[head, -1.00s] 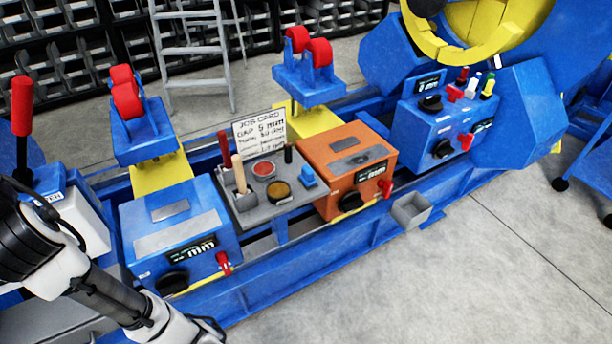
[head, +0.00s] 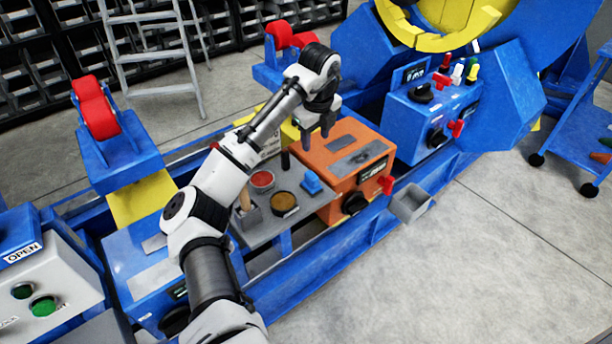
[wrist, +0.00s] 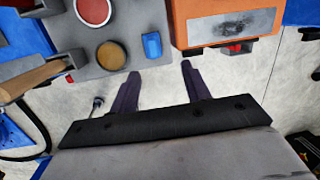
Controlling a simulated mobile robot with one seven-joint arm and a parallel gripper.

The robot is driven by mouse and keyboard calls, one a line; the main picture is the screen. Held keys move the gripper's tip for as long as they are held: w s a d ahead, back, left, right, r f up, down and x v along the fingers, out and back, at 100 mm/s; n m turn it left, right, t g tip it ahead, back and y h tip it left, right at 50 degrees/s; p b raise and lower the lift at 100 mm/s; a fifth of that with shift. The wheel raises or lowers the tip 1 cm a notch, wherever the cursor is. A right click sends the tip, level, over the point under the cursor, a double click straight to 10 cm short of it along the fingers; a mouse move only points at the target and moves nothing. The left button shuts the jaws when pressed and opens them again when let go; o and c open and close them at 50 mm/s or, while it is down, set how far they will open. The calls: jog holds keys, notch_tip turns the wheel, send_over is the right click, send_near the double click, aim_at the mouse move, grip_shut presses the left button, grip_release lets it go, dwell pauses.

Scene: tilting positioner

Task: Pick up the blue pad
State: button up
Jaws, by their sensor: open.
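The blue pad (head: 312,183) is a small blue block on the grey tray (head: 272,228), near its right end beside the orange box. My gripper (head: 317,134) is open and empty, pointing down above the tray and orange box. In the wrist view its two dark fingers (wrist: 160,70) stand apart with nothing between them. The gripper appears clear of the pad.
The orange box (head: 345,150) stands right of the tray. A round tin with red content (head: 262,179) and a tin with brown content (head: 284,203) sit left of the pad. A wooden handle (wrist: 35,76) stands in a grey holder. A small grey bin (head: 411,203) hangs at the front.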

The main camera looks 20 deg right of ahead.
jog(key=f+y, duration=0.1)
jog(key=f, duration=0.1)
send_over(312, 175)
jog(key=shift+m+g, duration=0.3)
jog(key=f, duration=0.7)
jog(key=shift+s+a, duration=0.2)
jog(key=shift+a, duration=0.05)
jog(key=shift+w+d+f+p, duration=0.2)
jog(key=shift+f+p, duration=0.2)
jog(key=shift+f, duration=1.1)
jog(key=shift+w+d+f+p, duration=0.15)
jog(key=shift+f+p, duration=0.2)
jog(key=shift+f, duration=1.1)
jog(key=shift+a, duration=0.1)
jog(key=shift+c, duration=0.5)
grip_shut()
